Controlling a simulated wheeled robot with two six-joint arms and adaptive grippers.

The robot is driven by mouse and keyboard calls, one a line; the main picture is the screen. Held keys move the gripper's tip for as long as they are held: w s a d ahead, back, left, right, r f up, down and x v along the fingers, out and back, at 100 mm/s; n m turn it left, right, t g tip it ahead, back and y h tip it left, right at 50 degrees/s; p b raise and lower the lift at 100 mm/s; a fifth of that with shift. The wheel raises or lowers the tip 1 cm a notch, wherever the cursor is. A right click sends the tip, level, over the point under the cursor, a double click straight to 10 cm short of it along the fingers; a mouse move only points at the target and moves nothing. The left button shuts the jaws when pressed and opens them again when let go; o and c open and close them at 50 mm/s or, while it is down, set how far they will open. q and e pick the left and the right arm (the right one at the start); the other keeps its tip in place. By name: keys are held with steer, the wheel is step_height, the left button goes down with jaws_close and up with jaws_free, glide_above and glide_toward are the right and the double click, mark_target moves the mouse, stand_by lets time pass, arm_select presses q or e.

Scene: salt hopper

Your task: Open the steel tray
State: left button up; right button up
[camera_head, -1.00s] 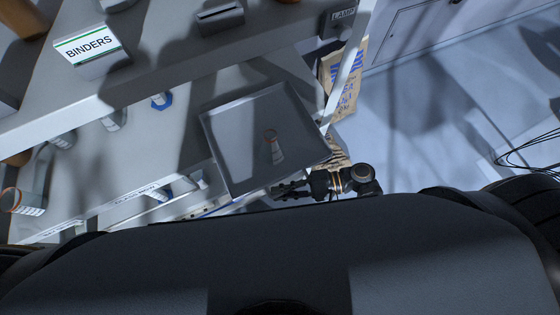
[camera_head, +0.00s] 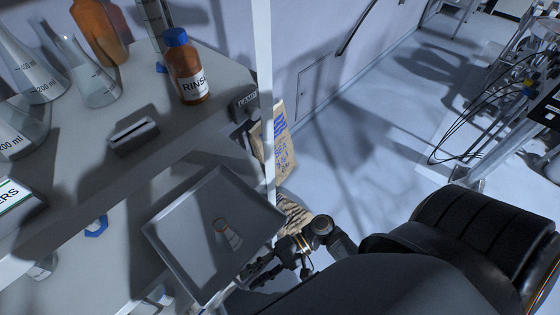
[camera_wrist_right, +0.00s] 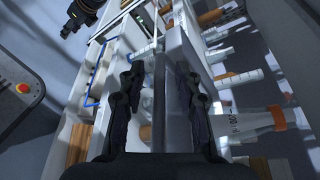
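The steel tray (camera_head: 182,222) is a shallow grey square tray at the lower middle of the head view, sticking out from the bench. A small conical vessel with an orange band (camera_head: 230,236) shows within it. My right gripper (camera_head: 262,271) is at the tray's lower right edge, its dark fingers pointing toward it. In the right wrist view the two fingers (camera_wrist_right: 162,95) are apart, with a thin grey upright plate (camera_wrist_right: 159,90) between them, probably the tray's edge. Contact cannot be told.
A shelf above the tray carries flasks (camera_head: 92,80) and a brown RINSE bottle (camera_head: 187,72). A pale post (camera_head: 264,90) and a paper sack (camera_head: 279,140) stand beside the tray. Clear floor (camera_head: 360,130) lies right; cables (camera_head: 465,112) are farther off.

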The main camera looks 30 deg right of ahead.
steer(key=v, duration=1.1)
steer(key=shift+d, duration=0.2)
steer(key=s+d+f+m+t+h+b, duration=0.1)
steer(key=d+f+h, duration=0.45)
steer(key=f, duration=0.75)
steer(key=s+d+f+t+h, duration=0.1)
steer(key=d+f+h, duration=0.4)
steer(key=f, duration=0.9)
steer(key=s+d+f+n+h, duration=0.2)
steer(key=s+f+n+h, duration=0.4)
steer(key=s+f, duration=0.6)
step_height(320, 180, down, 3)
steer(key=shift+d+n+g+b, duration=0.15)
steer(key=shift+n+g+b, duration=0.3)
steer(key=shift+n, duration=0.55)
